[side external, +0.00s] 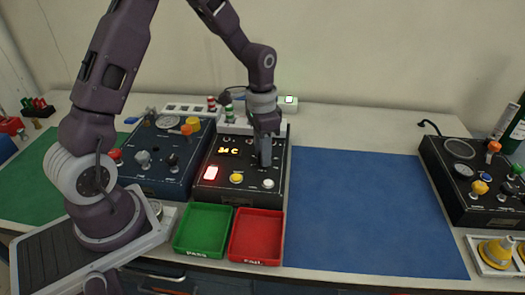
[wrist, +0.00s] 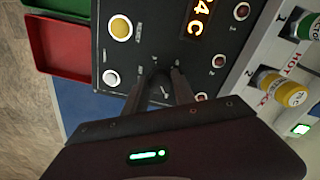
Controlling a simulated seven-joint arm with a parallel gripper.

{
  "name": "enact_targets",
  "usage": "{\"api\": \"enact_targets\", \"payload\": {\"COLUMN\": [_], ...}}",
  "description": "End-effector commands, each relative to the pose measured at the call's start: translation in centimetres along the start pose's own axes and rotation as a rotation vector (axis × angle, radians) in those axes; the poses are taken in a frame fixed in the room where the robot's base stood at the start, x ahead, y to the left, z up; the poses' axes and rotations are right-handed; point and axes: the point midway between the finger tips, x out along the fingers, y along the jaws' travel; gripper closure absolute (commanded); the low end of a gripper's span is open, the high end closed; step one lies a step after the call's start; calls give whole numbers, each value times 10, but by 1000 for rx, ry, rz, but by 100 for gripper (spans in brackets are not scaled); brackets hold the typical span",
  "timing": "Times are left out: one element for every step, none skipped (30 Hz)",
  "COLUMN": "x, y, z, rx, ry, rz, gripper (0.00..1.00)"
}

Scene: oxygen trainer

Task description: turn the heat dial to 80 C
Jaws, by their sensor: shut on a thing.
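A black control box (side external: 215,190) stands at the middle of the table, with an orange lit display (side external: 228,151) that seems to read 34 C. My gripper (side external: 265,160) points down onto the right part of the panel. In the wrist view my gripper (wrist: 166,77) has its two fingers close together around a dark knob, apparently the heat dial, which they mostly hide. A white arrow mark shows between the fingers. I cannot read the dial's scale.
The panel has a yellow button (side external: 236,178), a white button (side external: 268,183) and a lit red switch (side external: 211,172). Green (side external: 203,230) and red (side external: 256,237) trays stand in front. A blue box (side external: 160,160) is left. Behind are coloured connectors (wrist: 285,90). A blue mat (side external: 370,210) is clear.

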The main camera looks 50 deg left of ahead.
Motion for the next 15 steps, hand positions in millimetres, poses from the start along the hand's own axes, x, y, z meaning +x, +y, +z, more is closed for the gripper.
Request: {"api": "enact_targets", "payload": {"x": [0, 0, 0, 0, 0, 0, 0, 0, 0, 0, 0, 0, 0, 0, 0], "y": [0, 0, 0, 0, 0, -1, -1, -1, -1, -1, -1, -1, -1, -1, -1], "z": [0, 0, 0, -1, -1, -1, -1, -1, -1, -1, -1, -1, -1, -1, -1], "rx": [21, 36, 54, 66, 78, 92, 100, 107, 116, 122, 128, 133, 136, 139, 141], "ry": [0, 0, -1, -2, -2, -3, -3, -3, -4, -4, -4, -5, -5, -5, -5], "rz": [0, 0, 0, 0, 0, 0, 0, 0, 0, 0, 0, 0, 0, 0, -1], "gripper": [100, 100, 100, 100, 100, 100, 100, 100, 100, 100, 100, 100, 100, 100, 100]}}
